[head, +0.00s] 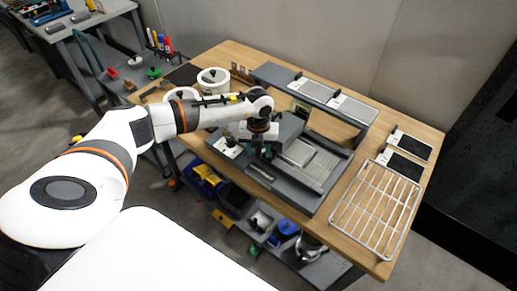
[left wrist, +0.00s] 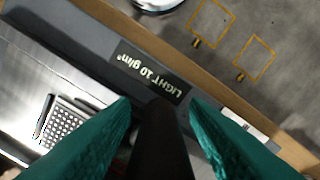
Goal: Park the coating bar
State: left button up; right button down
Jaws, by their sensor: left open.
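The grey coating machine (head: 313,196) stands on the wooden table, with a flat light bed (head: 318,165) on its right half. My left gripper (head: 260,152) is over the left part of the machine. In the left wrist view its two teal fingers (left wrist: 160,135) are apart. A dark upright piece (left wrist: 160,150) shows between them; I cannot tell whether they touch it or whether it is the coating bar's handle. A black label reading "LIGHT 10 g/m²" (left wrist: 150,72) lies on the grey edge just beyond the fingers. My right gripper is not in view.
A wire rack (head: 375,211) lies at the table's right front, beside two dark-faced panels (head: 406,156). A grey rail with two plates (head: 315,91) runs along the back. White rolls (head: 213,79) stand at back left. Bins and tools fill the shelf below (head: 287,228).

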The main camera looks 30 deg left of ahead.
pick_arm(q)
grip_shut()
jog(key=shift+d, duration=0.1)
jog(key=d, duration=0.5)
jog(key=s+d+b, duration=0.1)
jog(key=d, duration=1)
jog(key=shift+s, duration=0.2)
jog(key=shift+d, duration=0.1)
jog(key=shift+c, duration=0.7)
grip_release()
jog(key=shift+o, duration=0.7)
jog(key=shift+d, duration=0.1)
jog(key=shift+w, duration=0.1)
